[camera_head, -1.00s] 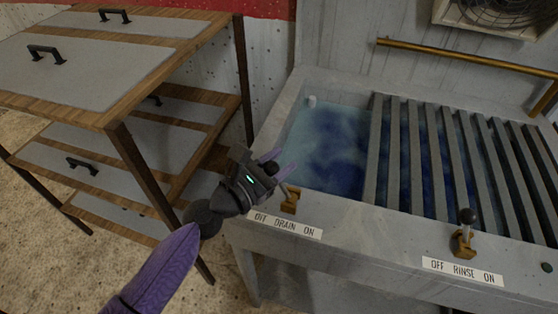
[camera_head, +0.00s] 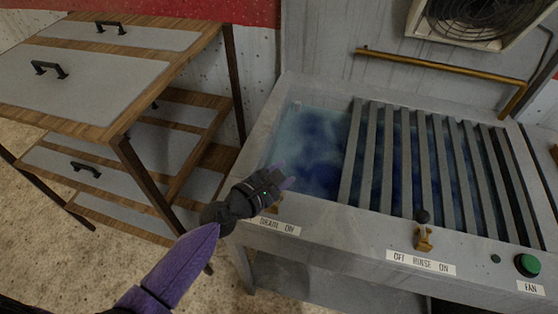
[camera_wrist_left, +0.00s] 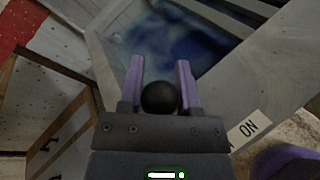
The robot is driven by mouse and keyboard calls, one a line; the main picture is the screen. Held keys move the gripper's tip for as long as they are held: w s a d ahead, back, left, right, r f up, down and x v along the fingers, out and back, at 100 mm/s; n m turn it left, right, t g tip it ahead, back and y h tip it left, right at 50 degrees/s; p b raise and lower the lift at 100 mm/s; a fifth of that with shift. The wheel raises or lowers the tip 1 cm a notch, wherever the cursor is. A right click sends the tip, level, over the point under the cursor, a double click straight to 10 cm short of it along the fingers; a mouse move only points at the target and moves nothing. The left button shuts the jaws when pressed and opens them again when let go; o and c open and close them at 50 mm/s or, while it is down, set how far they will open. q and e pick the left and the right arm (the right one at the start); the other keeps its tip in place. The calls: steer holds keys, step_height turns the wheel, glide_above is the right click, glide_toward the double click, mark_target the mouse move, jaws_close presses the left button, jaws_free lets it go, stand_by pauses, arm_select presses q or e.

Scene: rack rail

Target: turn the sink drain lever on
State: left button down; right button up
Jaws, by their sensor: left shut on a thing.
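My left gripper (camera_head: 281,175) is at the front left corner of the sink, over the drain lever. In the left wrist view its two purple fingers (camera_wrist_left: 160,88) stand either side of the lever's black ball knob (camera_wrist_left: 160,97), shut on it. In the head view the gripper hides the knob, and only a bit of the brass lever base (camera_head: 273,208) shows below it. The drain label (camera_head: 279,227) is on the front rim, its left end covered by my arm. The sink basin (camera_head: 262,150) holds blue water. My right gripper is not in view.
A rinse lever (camera_head: 424,236) with a black knob and a green fan button (camera_head: 528,264) sit further right on the rim. Grey slats (camera_head: 387,160) cover the sink's right part. A wood-edged drawer cabinet (camera_head: 130,95) stands at left, close to my arm.

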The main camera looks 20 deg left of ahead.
arm_select(q)
steer(key=d+p, duration=0.1)
steer(key=m+y+p, duration=0.1)
steer(key=d+m+p, duration=0.1)
steer(key=shift+d+f+g, duration=0.25)
steer(key=shift+d+g, duration=0.1)
steer(key=shift+g, duration=0.05)
steer(key=shift+s+d+f, duration=0.1)
steer(key=shift+d+f, duration=0.25)
steer(key=shift+d, duration=0.05)
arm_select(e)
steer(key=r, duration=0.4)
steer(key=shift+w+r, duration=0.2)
arm_select(q)
steer(key=shift+f, duration=0.1)
steer(key=shift+c, duration=1.5)
jaws_free()
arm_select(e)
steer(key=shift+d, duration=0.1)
